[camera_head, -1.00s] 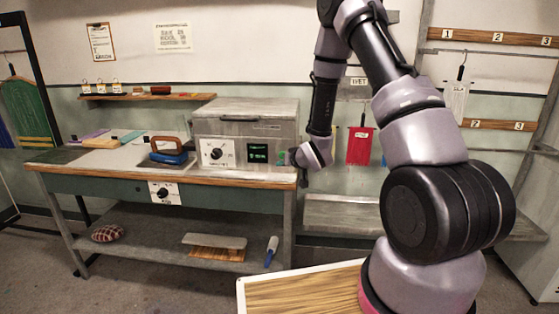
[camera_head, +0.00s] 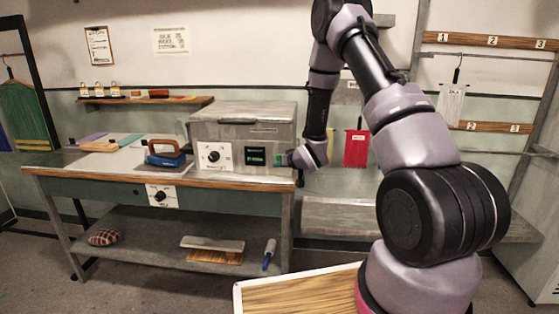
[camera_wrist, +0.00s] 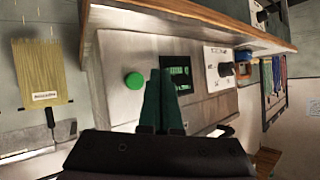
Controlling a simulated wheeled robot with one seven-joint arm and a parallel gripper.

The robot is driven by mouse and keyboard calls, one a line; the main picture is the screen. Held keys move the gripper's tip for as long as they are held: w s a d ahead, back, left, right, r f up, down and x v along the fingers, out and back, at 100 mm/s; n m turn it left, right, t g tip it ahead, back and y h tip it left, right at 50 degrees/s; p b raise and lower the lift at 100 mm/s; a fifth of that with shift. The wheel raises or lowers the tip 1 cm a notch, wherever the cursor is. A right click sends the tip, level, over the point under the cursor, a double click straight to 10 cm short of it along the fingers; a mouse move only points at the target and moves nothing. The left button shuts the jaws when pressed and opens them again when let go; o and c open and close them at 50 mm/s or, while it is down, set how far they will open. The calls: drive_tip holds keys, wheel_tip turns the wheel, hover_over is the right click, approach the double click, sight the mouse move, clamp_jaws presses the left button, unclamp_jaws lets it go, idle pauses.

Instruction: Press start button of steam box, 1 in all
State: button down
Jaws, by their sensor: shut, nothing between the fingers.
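The steam box (camera_head: 243,112) is a worn grey metal box at the right end of the workbench. Its front has a dark green-lit display (camera_head: 255,156) and a white dial plate (camera_head: 214,156). In the wrist view, turned on its side, a round green button (camera_wrist: 134,80) shows on the panel beside the display (camera_wrist: 180,73). My gripper (camera_head: 287,158) is at the front right of the box. Its dark green fingers (camera_wrist: 161,80) are together and empty, overlapping the panel between button and display. I cannot tell whether they touch it.
The workbench (camera_head: 120,177) carries an iron (camera_head: 166,155) left of the box. A second dial (camera_head: 160,196) is on the bench front. A red tag (camera_head: 356,148) hangs right of my gripper. A wood-topped surface (camera_head: 295,292) is in the foreground.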

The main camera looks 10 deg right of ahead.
sight(277, 160)
drive_tip(key=shift+w+d, duration=0.3)
drive_tip(key=shift+w, duration=0.6)
drive_tip(key=shift+w+d, duration=0.3)
drive_tip(key=shift+w, duration=0.6)
drive_tip(key=shift+w, duration=0.1)
idle(0.6)
drive_tip(key=shift+w+d, duration=0.15)
drive_tip(key=shift+w, duration=0.15)
drive_tip(key=shift+w+d, duration=0.1)
drive_tip(key=shift+w, duration=0.35)
idle(0.7)
drive_tip(key=shift+s, duration=0.1)
drive_tip(key=shift+s+a, duration=0.25)
drive_tip(key=shift+s, duration=0.55)
drive_tip(key=s, duration=0.1)
drive_tip(key=s+a, duration=0.1)
drive_tip(key=s, duration=0.2)
drive_tip(key=shift+s+a, duration=0.25)
drive_tip(key=shift+s, duration=0.1)
